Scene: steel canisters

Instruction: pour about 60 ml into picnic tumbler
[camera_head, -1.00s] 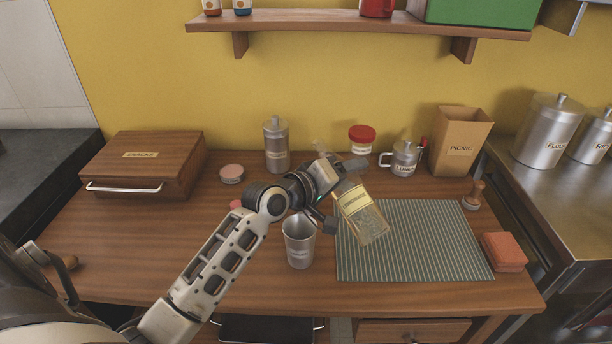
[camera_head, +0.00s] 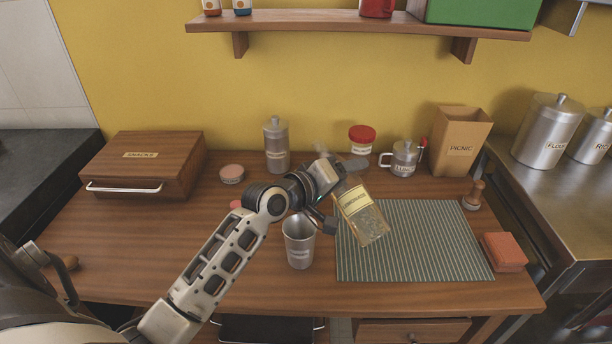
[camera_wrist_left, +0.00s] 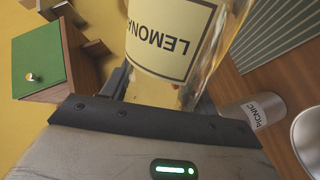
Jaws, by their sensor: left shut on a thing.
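My left gripper (camera_head: 326,192) is shut on a clear glass bottle with a cream label (camera_head: 356,199), beginning "LEMONA" in the left wrist view (camera_wrist_left: 170,38). The bottle is tilted, its base toward the lower right over the striped mat and its neck toward the upper left, partly hidden by my gripper. The picnic tumbler (camera_head: 299,247), a steel cup, stands upright on the table below and left of the bottle. Its "PICNIC" label shows in the left wrist view (camera_wrist_left: 257,111). Its contents cannot be made out. No stream of liquid is visible. My right gripper is not in view.
A snacks box (camera_head: 145,165) is at left. A sponge (camera_head: 503,252) lies right of the striped mat (camera_head: 430,255).

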